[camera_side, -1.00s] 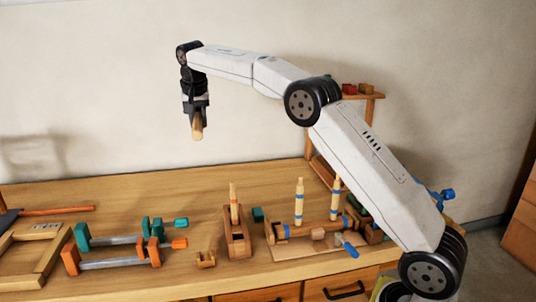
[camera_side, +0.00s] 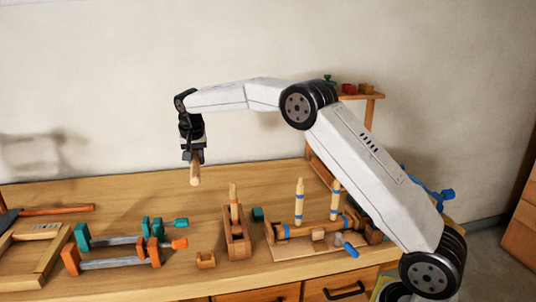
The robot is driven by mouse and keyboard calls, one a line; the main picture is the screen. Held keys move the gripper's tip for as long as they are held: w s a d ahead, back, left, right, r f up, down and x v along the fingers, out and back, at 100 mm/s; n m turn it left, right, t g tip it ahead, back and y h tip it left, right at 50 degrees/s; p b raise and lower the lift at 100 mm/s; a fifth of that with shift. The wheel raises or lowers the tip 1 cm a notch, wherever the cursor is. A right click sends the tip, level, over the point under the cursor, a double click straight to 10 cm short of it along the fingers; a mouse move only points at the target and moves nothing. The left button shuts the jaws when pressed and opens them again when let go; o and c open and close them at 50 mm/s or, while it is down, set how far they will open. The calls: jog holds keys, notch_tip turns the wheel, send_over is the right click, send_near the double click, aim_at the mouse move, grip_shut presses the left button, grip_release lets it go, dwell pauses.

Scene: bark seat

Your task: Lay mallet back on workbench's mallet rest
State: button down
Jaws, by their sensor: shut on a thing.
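My gripper (camera_side: 194,160) is high over the middle-left of the workbench (camera_side: 120,205), pointing down. It is shut on a light wooden, rod-like piece (camera_side: 195,173) that hangs below the jaws. Its upper part is hidden in the jaws, and I cannot tell whether it is the mallet. A small notched wooden block (camera_side: 205,261), possibly the mallet rest, sits near the front edge, empty and well below my gripper.
Teal and orange clamps (camera_side: 112,242) lie at the front left, beside a wooden frame (camera_side: 40,262) and an orange-handled tool (camera_side: 56,211). A wooden box holding a peg (camera_side: 237,238) and upright blue-banded pegs (camera_side: 299,203) stand to the right.

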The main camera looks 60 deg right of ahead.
notch_tip(320, 180, down, 16)
jog(key=shift+f, duration=0.25)
jog(key=shift+w+f, duration=0.1)
jog(key=shift+f, duration=3.8)
jog(key=shift+f, duration=0.35)
jog(key=shift+c, duration=1.8)
grip_release()
jog(key=shift+f, duration=0.1)
jog(key=v, duration=0.8)
